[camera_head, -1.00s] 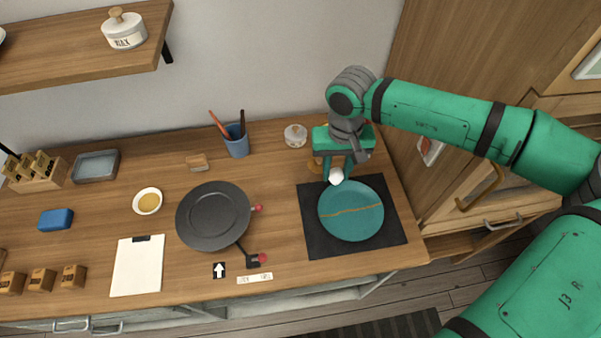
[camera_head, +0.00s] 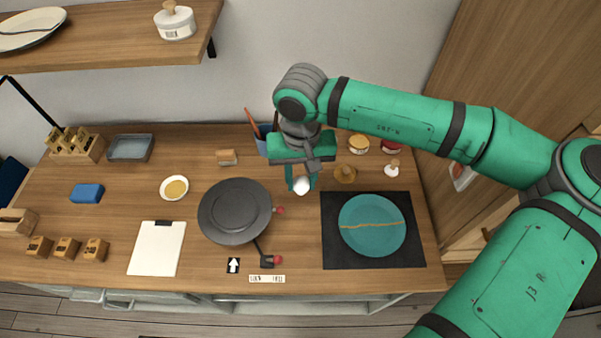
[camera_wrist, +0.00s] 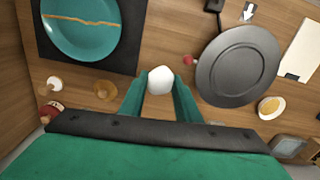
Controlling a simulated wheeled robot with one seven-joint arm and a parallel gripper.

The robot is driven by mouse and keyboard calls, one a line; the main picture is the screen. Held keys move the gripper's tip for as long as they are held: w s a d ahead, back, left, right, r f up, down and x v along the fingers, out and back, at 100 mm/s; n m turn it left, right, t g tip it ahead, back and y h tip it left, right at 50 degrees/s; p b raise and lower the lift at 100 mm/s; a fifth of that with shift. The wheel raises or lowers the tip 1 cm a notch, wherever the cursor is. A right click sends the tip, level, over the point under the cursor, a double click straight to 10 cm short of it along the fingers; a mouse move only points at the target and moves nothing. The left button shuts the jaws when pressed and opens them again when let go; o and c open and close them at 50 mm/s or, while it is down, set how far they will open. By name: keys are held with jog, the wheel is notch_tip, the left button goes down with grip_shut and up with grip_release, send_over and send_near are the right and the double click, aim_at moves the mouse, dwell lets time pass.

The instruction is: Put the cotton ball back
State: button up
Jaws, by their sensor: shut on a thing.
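The white cotton ball (camera_head: 302,185) is held between the fingertips of my gripper (camera_head: 300,180), above the table between the dark pan and the black mat. In the wrist view the cotton ball (camera_wrist: 160,80) sits between the two green fingers of my gripper (camera_wrist: 160,88), which is shut on it. I cannot tell its exact height. A teal plate with a gold seam (camera_head: 372,224) lies on the black mat (camera_head: 335,258) at the right; it also shows in the wrist view (camera_wrist: 82,40). A jar stands partly hidden behind my gripper.
A dark round pan (camera_head: 234,211) is left of my gripper. A blue cup (camera_head: 263,146) with sticks stands behind it. A wooden-coloured piece (camera_head: 345,174), a yellow-topped jar (camera_head: 359,144) and a white-based stamp (camera_head: 392,169) are to its right. A small bowl (camera_head: 174,187) is further left.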

jog(key=w+f, duration=0.2)
jog(key=w, duration=0.1)
jog(key=w+f, duration=0.5)
jog(key=w, duration=0.1)
jog(key=shift+w+a+f, duration=0.15)
jog(key=shift+f, duration=0.2)
jog(key=f, duration=0.3)
jog(key=shift+w, duration=0.35)
jog(key=shift+s+f, duration=0.15)
jog(key=shift+f, duration=0.05)
jog(key=shift+f, duration=0.15)
jog(key=o, duration=0.9)
